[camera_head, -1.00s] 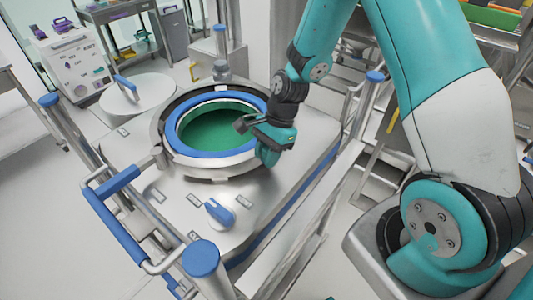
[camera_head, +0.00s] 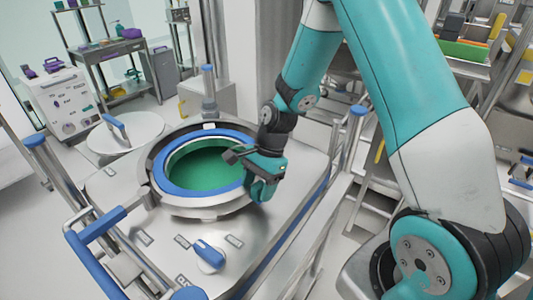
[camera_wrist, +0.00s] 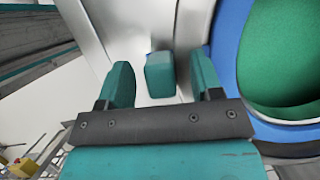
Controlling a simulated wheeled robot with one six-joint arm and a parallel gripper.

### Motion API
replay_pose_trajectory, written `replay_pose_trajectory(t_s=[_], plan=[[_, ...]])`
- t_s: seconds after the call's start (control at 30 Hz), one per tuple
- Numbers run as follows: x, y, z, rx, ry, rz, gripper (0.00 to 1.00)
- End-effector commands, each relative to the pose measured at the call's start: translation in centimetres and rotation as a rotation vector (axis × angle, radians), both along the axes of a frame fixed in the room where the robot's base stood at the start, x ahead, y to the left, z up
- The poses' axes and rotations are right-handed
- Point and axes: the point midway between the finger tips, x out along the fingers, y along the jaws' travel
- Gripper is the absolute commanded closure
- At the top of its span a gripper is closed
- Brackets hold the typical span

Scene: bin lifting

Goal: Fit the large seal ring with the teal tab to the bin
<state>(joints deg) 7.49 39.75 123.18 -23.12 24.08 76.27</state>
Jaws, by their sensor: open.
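The bin (camera_head: 120,233) is a metal unit with a round flanged opening and a green interior. A blue ring (camera_head: 172,187) lies around that opening inside the metal flange; it also shows at the right of the wrist view (camera_wrist: 226,60). My gripper (camera_head: 260,190) is at the right side of the opening, pointing down. In the wrist view its two teal fingers (camera_wrist: 161,64) are apart and empty. A small teal tab (camera_wrist: 160,76) shows between and beyond the fingers, against silver metal. I cannot tell what the tab is joined to, or whether the fingers straddle it.
A round lid (camera_head: 125,134) with a blue handle lies behind left of the opening. A blue knob (camera_head: 209,254) is on the front of the deck. Blue-capped posts and rails (camera_head: 100,222) edge the bin. A white cabinet (camera_head: 62,102) and carts stand behind.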

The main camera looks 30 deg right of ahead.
Motion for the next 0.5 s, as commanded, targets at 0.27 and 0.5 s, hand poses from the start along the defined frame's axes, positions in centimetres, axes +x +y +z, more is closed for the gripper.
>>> replay_pose_trajectory(t_s=[0.27,0.5], plan=[[0.8,-2.7,6.3,-0.002,-0.009,-0.003,0.41],[1.3,-4.8,11.5,-0.002,-0.006,-0.002,0.41]])
